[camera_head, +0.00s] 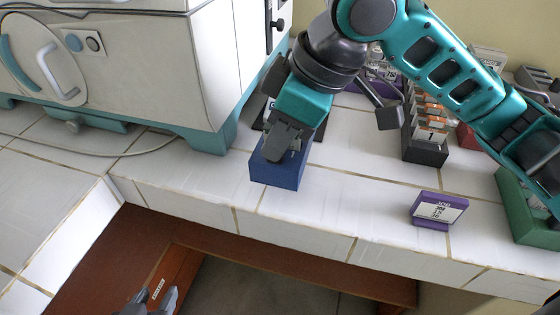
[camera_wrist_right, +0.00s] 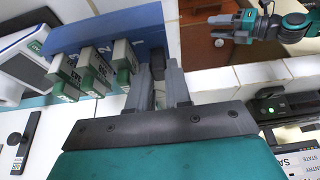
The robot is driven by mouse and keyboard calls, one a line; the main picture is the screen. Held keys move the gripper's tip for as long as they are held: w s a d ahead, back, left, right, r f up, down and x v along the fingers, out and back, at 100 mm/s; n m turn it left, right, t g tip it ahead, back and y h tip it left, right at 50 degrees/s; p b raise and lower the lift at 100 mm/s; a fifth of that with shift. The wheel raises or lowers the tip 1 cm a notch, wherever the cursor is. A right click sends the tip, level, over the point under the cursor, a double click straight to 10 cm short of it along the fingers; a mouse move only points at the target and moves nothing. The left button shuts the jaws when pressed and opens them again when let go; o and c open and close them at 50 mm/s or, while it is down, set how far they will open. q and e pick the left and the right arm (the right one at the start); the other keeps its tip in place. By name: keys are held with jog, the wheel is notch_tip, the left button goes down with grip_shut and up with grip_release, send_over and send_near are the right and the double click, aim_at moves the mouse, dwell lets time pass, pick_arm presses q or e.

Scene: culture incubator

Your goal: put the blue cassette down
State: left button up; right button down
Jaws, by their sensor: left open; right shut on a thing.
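The blue cassette (camera_head: 276,174) is a dark blue block at or just above the white tiled counter, near its front edge. My right gripper (camera_head: 276,150) reaches down over it and is shut on it. In the right wrist view the blue cassette (camera_wrist_right: 72,36) shows a broad blue face with several white and green labelled pieces, and my right gripper (camera_wrist_right: 160,75) has its fingers around a dark part at one end. Whether its base touches the tiles is unclear. My left gripper (camera_head: 155,302) is open and empty, low at the left, apart from the counter.
A cream and teal incubator (camera_head: 130,70) stands left of the cassette. Bare tiles (camera_head: 345,205) lie between the blue and purple blocks.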

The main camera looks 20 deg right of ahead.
aim_at(280, 161)
notch_tip(280, 161, down, 4)
jog(key=shift+r+b, duration=0.1)
jog(key=shift+b, duration=0.6)
jog(key=shift+f, duration=0.25)
jog(key=shift+r, duration=0.1)
pick_arm(q)
jog(key=shift+w+d+f, duration=0.1)
jog(key=shift+w+f, duration=0.1)
jog(key=shift+w, duration=0.05)
pick_arm(e)
jog(key=c, duration=1.3)
grip_release()
jog(key=shift+f, duration=0.2)
pick_arm(q)
jog(key=shift+s+f, duration=0.15)
jog(key=shift+f, duration=0.05)
pick_arm(e)
jog(key=shift+o, duration=1.2)
